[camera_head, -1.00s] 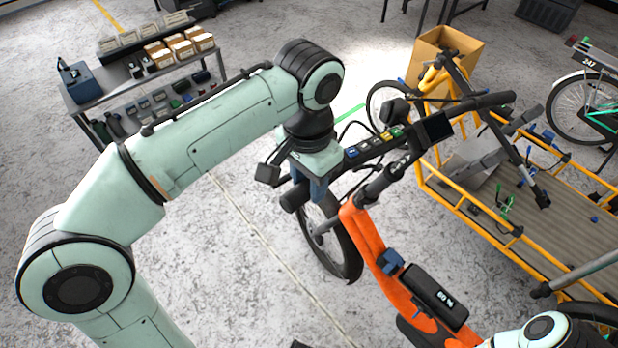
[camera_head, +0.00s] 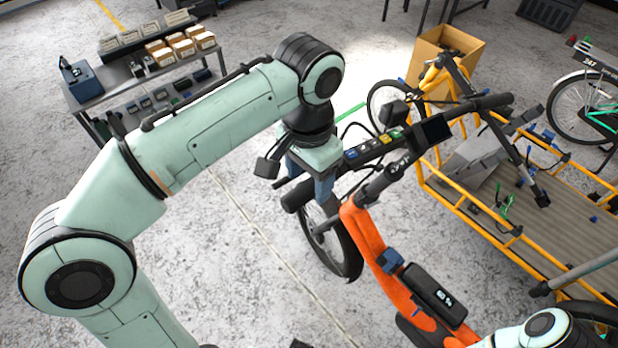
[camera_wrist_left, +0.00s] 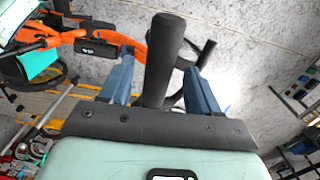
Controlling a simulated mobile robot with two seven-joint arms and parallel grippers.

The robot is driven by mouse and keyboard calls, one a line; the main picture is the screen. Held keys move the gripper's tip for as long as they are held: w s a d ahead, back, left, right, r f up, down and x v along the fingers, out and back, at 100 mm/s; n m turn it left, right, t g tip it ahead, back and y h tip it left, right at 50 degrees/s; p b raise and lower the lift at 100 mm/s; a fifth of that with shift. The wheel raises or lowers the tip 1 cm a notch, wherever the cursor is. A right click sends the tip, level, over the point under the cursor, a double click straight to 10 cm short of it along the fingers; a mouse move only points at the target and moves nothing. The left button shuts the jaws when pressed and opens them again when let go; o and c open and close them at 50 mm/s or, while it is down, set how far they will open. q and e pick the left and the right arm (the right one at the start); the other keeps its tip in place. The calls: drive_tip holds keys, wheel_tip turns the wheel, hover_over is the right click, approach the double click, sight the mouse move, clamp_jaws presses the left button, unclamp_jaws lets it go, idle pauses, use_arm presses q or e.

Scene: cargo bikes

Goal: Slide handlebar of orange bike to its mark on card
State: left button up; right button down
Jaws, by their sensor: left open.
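The orange bike (camera_head: 366,236) stands below the middle of the head view. Its black handlebar (camera_head: 466,112) runs from lower left to upper right, with a row of small coloured labels (camera_head: 382,142) along it. My left gripper (camera_head: 306,192) is at the left end of the handlebar, by the black grip (camera_head: 294,199). In the left wrist view the blue fingers of the left gripper (camera_wrist_left: 160,83) are apart, one on each side of the black grip (camera_wrist_left: 165,52), with gaps visible. No separate card can be made out. My right gripper is out of view.
A yellow cargo bike with a flat bed (camera_head: 560,240) stands close on the right. A cardboard box (camera_head: 468,52) is behind it. A grey bench (camera_head: 140,85) with small boxes is at the upper left. The floor between is clear.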

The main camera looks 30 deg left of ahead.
use_arm(q)
wheel_tip(320, 180, up, 12)
drive_tip(key=p, duration=0.3)
drive_tip(key=shift+f+p, duration=0.15)
drive_tip(key=shift+p, duration=0.2)
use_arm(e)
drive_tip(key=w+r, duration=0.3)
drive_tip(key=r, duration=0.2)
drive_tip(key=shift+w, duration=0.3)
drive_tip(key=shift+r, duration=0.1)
